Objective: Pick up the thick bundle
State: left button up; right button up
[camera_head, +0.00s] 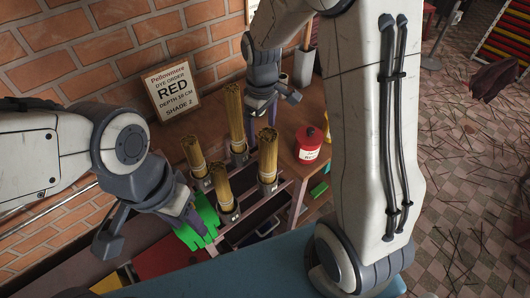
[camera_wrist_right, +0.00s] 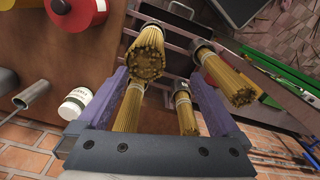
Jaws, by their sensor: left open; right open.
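Several upright bundles of tan sticks stand in grey metal holders on a dark rack. The near right bundle (camera_head: 268,155) shows the widest, coarsest end in the right wrist view (camera_wrist_right: 150,52). The others are the far right bundle (camera_head: 235,112), far left bundle (camera_head: 193,153) and near left bundle (camera_head: 221,184). Their thickness is otherwise hard to compare. My left gripper (camera_head: 150,222) is open and empty, left of the rack.
A red-lidded jar (camera_head: 309,143) stands right of the rack. A framed sign (camera_head: 174,91) reading RED, depth 10 cm, shade 2, leans on the brick wall. A green glove (camera_head: 201,222) lies near my left gripper. A white jar (camera_wrist_right: 75,103) is beside my right fingers.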

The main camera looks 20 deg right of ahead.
aim_at(267, 134)
jog(key=shift+w+d+f, duration=0.25)
jog(key=shift+d+f, duration=0.15)
jog(key=shift+d, duration=0.1)
jog(key=shift+w+d+f, duration=0.25)
jog(key=shift+d+f, duration=0.15)
jog(key=shift+d, duration=0.05)
notch_tip(267, 134, down, 4)
jog(key=shift+r, duration=0.15)
notch_tip(267, 134, down, 5)
jog(key=shift+s+d+r+p, duration=0.1)
jog(key=shift+s+r+p, duration=0.05)
jog(key=shift+p, duration=0.6)
jog(key=shift+f, duration=0.6)
grip_shut()
